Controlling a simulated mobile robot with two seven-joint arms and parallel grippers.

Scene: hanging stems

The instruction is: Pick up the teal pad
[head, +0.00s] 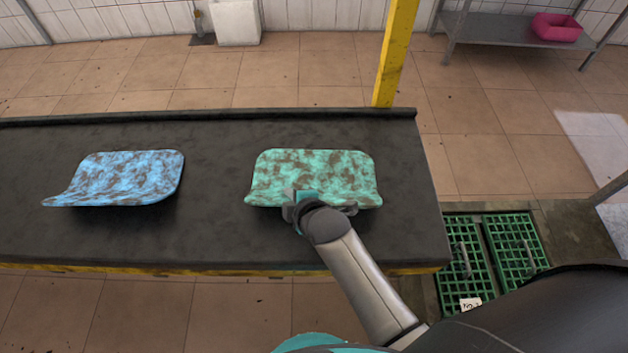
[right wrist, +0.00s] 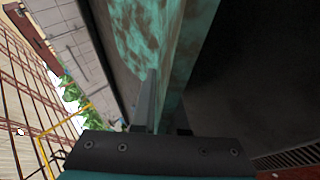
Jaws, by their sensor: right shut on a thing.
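The teal pad (head: 314,172) is a curved sheet mottled with brown, at the right part of the dark table. My right gripper (head: 305,197) is at the pad's near edge and shut on it. In the right wrist view the teal pad (right wrist: 150,35) runs down between the fingers (right wrist: 160,110). The wrist hides a small part of the near edge. I cannot tell whether the pad is clear of the table. My left gripper is not in view.
A blue mottled pad (head: 125,177) lies on the left of the dark table (head: 220,225). A yellow post (head: 396,50) stands behind the table. Green grates (head: 492,255) are on the floor at right. A pink bin (head: 557,27) sits on a far shelf.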

